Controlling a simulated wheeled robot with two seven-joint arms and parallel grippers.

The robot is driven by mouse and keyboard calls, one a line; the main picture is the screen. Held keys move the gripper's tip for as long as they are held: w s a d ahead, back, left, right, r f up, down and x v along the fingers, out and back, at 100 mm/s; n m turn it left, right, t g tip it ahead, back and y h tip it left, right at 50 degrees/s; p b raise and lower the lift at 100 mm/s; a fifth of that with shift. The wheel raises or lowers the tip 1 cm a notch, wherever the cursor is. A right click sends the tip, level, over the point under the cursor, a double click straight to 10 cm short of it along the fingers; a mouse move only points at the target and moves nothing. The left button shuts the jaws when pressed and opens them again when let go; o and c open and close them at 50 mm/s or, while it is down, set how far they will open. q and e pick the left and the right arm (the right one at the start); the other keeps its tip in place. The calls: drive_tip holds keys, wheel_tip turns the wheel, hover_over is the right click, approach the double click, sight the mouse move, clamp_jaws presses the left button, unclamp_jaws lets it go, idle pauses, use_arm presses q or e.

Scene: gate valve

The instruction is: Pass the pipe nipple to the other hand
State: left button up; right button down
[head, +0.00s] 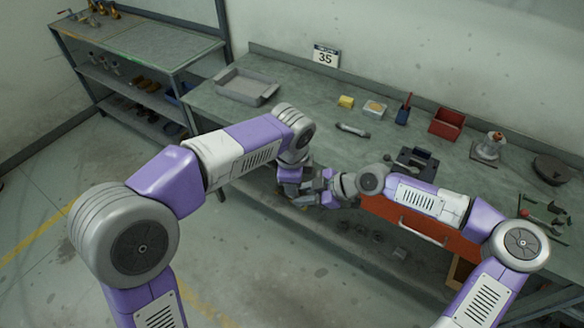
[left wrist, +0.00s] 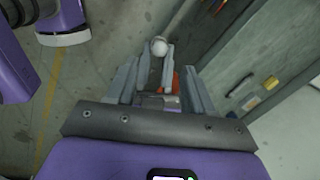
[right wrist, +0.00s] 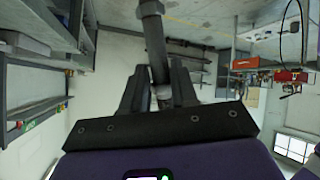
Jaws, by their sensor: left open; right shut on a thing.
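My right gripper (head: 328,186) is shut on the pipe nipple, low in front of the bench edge. In the right wrist view the pipe nipple (right wrist: 155,45) is a dark grey cylinder running up and away from between the fingers (right wrist: 160,90). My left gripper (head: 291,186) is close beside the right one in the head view. In the left wrist view its fingers (left wrist: 161,85) are apart, and a pale round end (left wrist: 159,46) shows ahead, between and beyond them. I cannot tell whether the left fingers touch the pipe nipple. In the head view the grippers mostly hide it.
The workbench (head: 300,122) holds a grey tray (head: 232,92), a yellow block (head: 346,101), a red bin (head: 447,123), a valve part (head: 488,147) and a dark disc (head: 552,169). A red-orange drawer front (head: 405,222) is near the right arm. Shelving (head: 140,48) stands at the left.

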use_arm(q)
drive_tip(key=x, duration=0.6)
clamp_jaws()
use_arm(e)
drive_tip(key=c, duration=0.8)
unclamp_jaws()
drive_tip(key=shift+d, duration=0.1)
